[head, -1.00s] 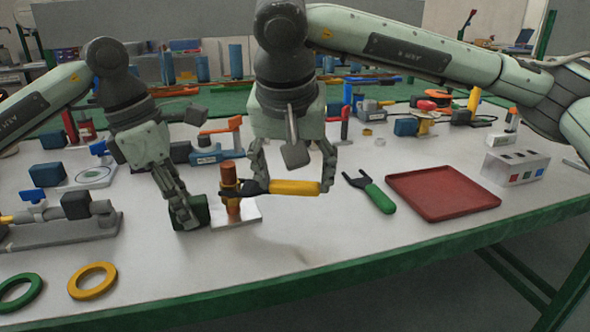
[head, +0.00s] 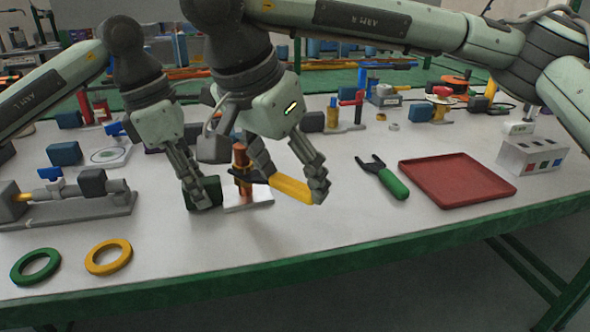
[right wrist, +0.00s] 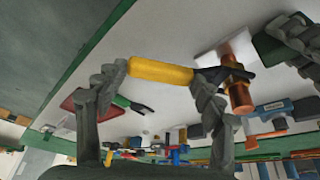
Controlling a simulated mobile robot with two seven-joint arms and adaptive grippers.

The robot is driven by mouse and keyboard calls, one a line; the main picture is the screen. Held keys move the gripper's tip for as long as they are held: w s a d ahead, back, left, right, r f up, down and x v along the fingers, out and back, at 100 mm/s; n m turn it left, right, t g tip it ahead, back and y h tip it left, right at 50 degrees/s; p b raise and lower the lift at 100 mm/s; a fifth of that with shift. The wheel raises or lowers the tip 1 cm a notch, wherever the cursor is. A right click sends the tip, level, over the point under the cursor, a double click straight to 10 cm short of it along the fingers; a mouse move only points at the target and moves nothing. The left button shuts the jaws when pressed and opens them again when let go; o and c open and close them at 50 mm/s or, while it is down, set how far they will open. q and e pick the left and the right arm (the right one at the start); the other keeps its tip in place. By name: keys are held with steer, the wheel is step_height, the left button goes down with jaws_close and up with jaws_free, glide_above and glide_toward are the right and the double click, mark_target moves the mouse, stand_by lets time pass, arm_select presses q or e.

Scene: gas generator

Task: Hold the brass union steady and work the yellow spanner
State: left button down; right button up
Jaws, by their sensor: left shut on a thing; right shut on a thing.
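The brass union (head: 241,160) stands upright on a pale square plate (head: 252,203); it also shows in the right wrist view (right wrist: 238,92). The yellow spanner (head: 291,188) has its dark head at the union's middle; whether its jaws sit fully on the flats is hard to tell. My right gripper (head: 292,180) is shut on the spanner's yellow handle, which also shows between its fingers in the right wrist view (right wrist: 160,72). My left gripper (head: 199,198) is shut on the dark green block (head: 212,191) beside the union, its fingers partly covering the block.
A green-handled tool (head: 391,184) and a red tray (head: 457,181) lie to the right. Green (head: 36,266) and yellow (head: 108,257) rings lie front left. A grey valve fixture (head: 75,200) stands at left. The table front in the middle is clear.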

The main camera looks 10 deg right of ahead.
steer(key=shift+d, duration=0.1)
steer(key=shift+n, duration=0.4)
steer(key=shift+s+d, duration=0.8)
steer(key=shift+s, duration=0.3)
steer(key=shift+s+d, duration=0.8)
steer(key=shift+s, duration=0.25)
steer(key=shift+r, duration=2.5)
arm_select(q)
steer(key=c, duration=1.2)
jaws_free()
steer(key=shift+r, duration=0.15)
steer(key=v, duration=1.1)
steer(key=shift+r, duration=0.35)
